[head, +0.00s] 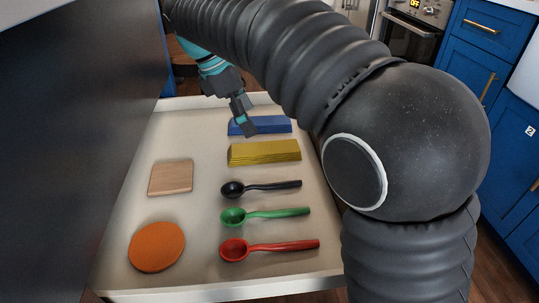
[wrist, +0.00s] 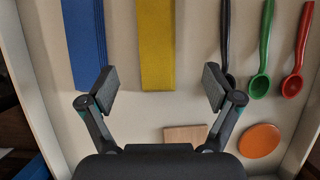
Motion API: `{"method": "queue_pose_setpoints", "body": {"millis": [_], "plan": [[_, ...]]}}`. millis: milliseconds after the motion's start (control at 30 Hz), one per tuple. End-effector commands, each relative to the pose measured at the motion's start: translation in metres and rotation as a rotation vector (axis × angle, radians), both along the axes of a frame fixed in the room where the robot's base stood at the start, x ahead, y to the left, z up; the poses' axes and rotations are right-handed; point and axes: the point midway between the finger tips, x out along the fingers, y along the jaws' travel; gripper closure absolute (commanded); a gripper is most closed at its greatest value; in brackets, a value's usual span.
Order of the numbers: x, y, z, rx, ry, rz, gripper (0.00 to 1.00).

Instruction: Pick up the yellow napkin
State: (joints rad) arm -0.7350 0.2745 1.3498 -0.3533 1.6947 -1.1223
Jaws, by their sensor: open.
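The yellow napkin (head: 264,152) lies folded as a long block in the open drawer, between the blue napkin (head: 260,125) and the black spoon (head: 260,188). In the wrist view the yellow napkin (wrist: 156,45) runs down from the top edge, and its near end shows between my fingers. My gripper (head: 243,120) is over the far part of the drawer, by the left end of the blue napkin in the head view. In the wrist view my gripper (wrist: 158,88) is open, its two fingers wide apart with nothing held. Its height above the napkin is hard to tell.
The drawer (head: 195,130) also holds a green spoon (head: 265,215), a red spoon (head: 270,248), a wooden square (head: 171,177) and an orange disc (head: 156,246). Blue cabinets (head: 475,70) and an oven (head: 412,30) stand behind. Bare drawer floor lies left of the napkins.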

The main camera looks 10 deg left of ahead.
Motion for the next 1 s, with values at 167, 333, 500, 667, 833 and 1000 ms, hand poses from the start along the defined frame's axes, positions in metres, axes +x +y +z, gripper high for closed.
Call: {"method": "queue_pose_setpoints", "body": {"millis": [167,333,500,667,833,1000], "plan": [[0.003,-0.011,-0.025,0.0,0.0,-0.003,0.1],[0.004,-0.014,-0.033,0.002,-0.001,-0.001,0.1],[0.007,-0.015,-0.044,0.001,0.0,-0.002,0.1],[0.012,-0.019,-0.067,0.001,0.0,-0.003,0.1],[0.013,-0.027,-0.082,0.002,-0.001,-0.002,0.1],[0.014,-0.027,-0.082,0.003,-0.002,-0.002,0.1]]}}
